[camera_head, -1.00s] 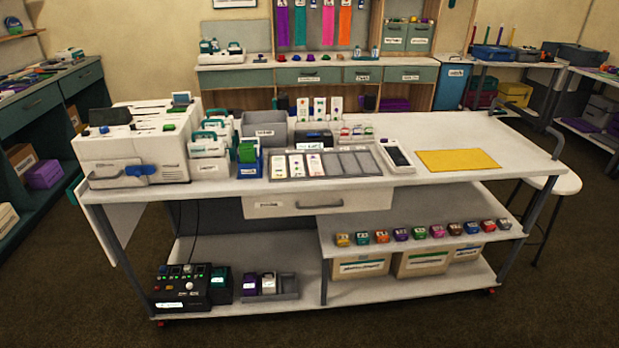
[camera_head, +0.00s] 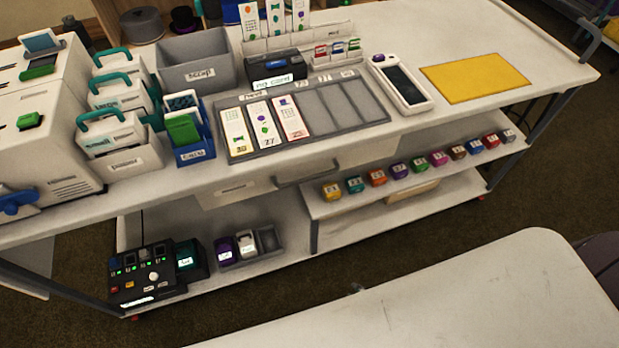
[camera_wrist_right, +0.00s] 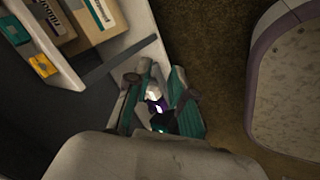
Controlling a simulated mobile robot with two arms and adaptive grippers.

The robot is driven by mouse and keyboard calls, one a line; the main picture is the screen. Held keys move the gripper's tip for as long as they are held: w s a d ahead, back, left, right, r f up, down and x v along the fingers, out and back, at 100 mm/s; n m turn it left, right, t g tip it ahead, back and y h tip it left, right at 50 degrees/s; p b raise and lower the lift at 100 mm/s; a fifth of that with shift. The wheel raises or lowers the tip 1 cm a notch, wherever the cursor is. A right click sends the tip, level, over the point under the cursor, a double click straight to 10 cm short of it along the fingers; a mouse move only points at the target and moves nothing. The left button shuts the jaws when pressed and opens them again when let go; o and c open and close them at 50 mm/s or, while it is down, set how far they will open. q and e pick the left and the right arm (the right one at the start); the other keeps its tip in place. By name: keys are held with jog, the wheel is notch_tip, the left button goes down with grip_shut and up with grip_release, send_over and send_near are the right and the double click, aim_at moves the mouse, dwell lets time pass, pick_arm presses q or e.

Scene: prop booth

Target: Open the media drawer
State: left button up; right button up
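The media drawer (camera_head: 235,190) is a pale, wide front with a small label, set under the edge of the white workbench. It looks shut. Its grey bar handle (camera_head: 307,173) sticks out toward me. My right gripper (camera_wrist_right: 157,92) shows in the right wrist view with its fingers apart and nothing held between them. Through the gap I see the purple and white cartridges of the lower shelf, farther off. The gripper is apart from the handle, which I cannot make out in the wrist view. My left gripper is not in view.
On the benchtop above the drawer lie a grey card tray (camera_head: 345,107), a handheld device (camera_head: 403,85) and a yellow mat (camera_head: 475,78). Below are a control box (camera_head: 147,275), a cartridge tray (camera_head: 268,238) and a shelf with several coloured blocks (camera_head: 398,171).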

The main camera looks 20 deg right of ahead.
jog(key=w+a+r+n+t+b, duration=0.1)
jog(key=w+a+r+n+t, duration=0.1)
jog(key=w+r, duration=0.3)
jog(key=w+a+r+n+t, duration=0.1)
jog(key=w+r+n+t, duration=0.1)
jog(key=r, duration=0.5)
jog(key=n+t, duration=0.4)
jog(key=t, duration=0.1)
send_near(309, 177)
jog(key=shift+y, duration=0.4)
jog(key=x, duration=0.6)
jog(key=p+x, duration=0.1)
jog(key=x, duration=0.3)
jog(key=shift+d+f, duration=0.2)
jog(key=shift+f, duration=0.15)
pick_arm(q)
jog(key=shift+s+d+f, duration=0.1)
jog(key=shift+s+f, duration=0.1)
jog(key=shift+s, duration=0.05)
pick_arm(e)
grip_shut()
